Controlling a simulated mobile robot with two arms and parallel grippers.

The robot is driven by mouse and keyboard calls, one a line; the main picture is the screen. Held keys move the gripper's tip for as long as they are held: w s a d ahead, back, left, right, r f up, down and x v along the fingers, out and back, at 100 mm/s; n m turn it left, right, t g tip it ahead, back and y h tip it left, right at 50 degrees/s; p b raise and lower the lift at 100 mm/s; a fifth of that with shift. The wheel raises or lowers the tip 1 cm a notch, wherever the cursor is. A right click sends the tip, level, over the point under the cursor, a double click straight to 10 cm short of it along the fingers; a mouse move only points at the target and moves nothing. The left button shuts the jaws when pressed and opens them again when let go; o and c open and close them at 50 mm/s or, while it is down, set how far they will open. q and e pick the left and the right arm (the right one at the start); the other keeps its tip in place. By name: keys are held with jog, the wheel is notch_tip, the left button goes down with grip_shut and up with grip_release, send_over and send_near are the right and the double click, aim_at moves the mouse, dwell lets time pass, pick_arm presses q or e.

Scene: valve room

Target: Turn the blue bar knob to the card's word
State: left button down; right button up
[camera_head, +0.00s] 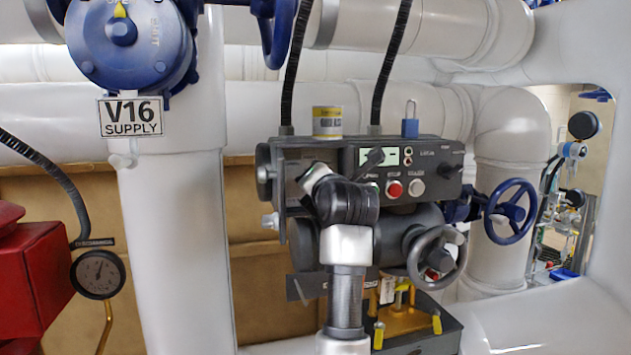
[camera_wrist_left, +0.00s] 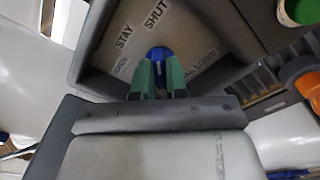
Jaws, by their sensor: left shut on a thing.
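In the left wrist view, the two green fingertips of my left gripper (camera_wrist_left: 160,78) are closed around the blue bar knob (camera_wrist_left: 159,53). Only the knob's rounded end shows between the fingers, so I cannot tell exactly where it points. Beyond it is a tan plate with white labels reading "STAY" (camera_wrist_left: 124,40) and "SHUT" (camera_wrist_left: 157,15). A smaller label, seemingly "OPEN" (camera_wrist_left: 120,66), lies left of the knob, and blurred lettering lies to its right. In the head view my left arm reaches up to the dark actuator box (camera_head: 425,165); its fingers and the knob are hidden there. My right gripper is out of view.
The box carries a small lit screen, a red button (camera_head: 394,189) and a blue padlock (camera_head: 410,124). A grey handwheel (camera_head: 436,254) and a blue handwheel (camera_head: 510,211) stand at right. A blue valve (camera_head: 130,45) with a V16 SUPPLY sign (camera_head: 131,117) is at left.

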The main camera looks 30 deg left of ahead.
pick_arm(q)
jog(key=shift+m, duration=1.2)
jog(key=c, duration=1.1)
grip_release()
jog(key=shift+d, duration=0.1)
jog(key=shift+c, duration=0.2)
jog(key=b+v, duration=0.4)
jog(key=v, duration=0.7)
